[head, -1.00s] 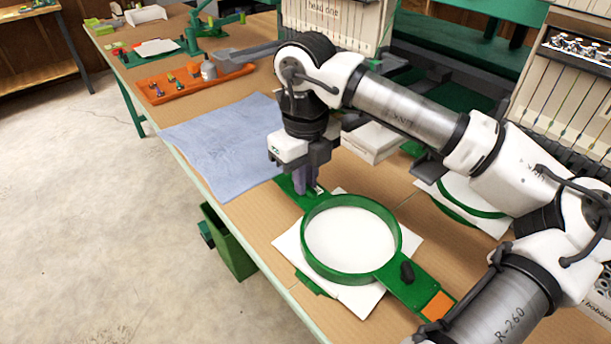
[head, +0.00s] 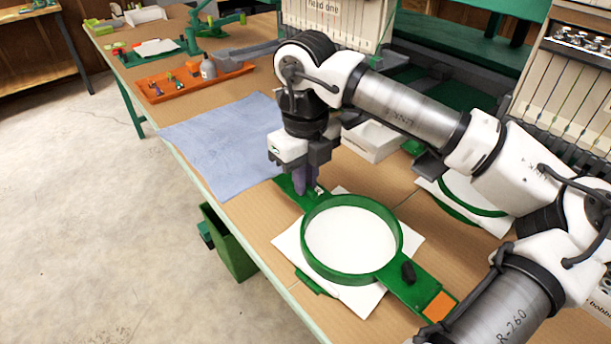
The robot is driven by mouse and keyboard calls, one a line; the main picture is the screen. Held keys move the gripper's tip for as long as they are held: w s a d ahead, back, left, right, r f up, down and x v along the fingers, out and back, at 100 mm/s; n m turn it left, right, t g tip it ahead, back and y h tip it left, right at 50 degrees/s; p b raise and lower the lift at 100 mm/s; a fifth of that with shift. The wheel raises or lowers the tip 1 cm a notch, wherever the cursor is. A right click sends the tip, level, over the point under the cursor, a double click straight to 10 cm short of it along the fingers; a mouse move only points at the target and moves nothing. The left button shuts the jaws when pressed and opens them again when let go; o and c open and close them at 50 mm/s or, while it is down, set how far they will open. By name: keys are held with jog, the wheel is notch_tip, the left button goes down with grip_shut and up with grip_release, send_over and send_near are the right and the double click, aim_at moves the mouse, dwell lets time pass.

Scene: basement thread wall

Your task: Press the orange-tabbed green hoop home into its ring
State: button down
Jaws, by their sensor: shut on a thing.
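The green hoop (head: 399,235) lies over a square white cloth (head: 287,243) on the bench, with white fabric (head: 350,239) showing inside it. A flat green arm runs from its near right side, bearing a black knob (head: 408,272) and an orange tab (head: 439,306). A second green arm (head: 290,187) reaches out at its far left side. My gripper (head: 306,194) points down at this far-left arm and is shut on it. The fingertips partly hide the grip. The ring under the hoop is mostly hidden, so I cannot tell how deep the hoop sits.
A blue cloth (head: 222,145) lies left of my gripper. An orange tray (head: 190,82) with small items is farther back. A white box (head: 373,140) stands behind my gripper. Another green hoop on white cloth (head: 474,196) is at right, by the machines. A green bin (head: 229,243) hangs below the bench edge.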

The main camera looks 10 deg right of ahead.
jog(key=shift+f+b, duration=0.9)
jog(key=shift+b, duration=0.25)
dwell(1.5)
jog(key=c, duration=1.4)
grip_release()
jog(key=shift+a+r, duration=0.1)
notch_tip(320, 180, up, 8)
jog(key=p, duration=0.5)
jog(key=shift+s+r, duration=0.1)
jog(key=shift+s, duration=0.1)
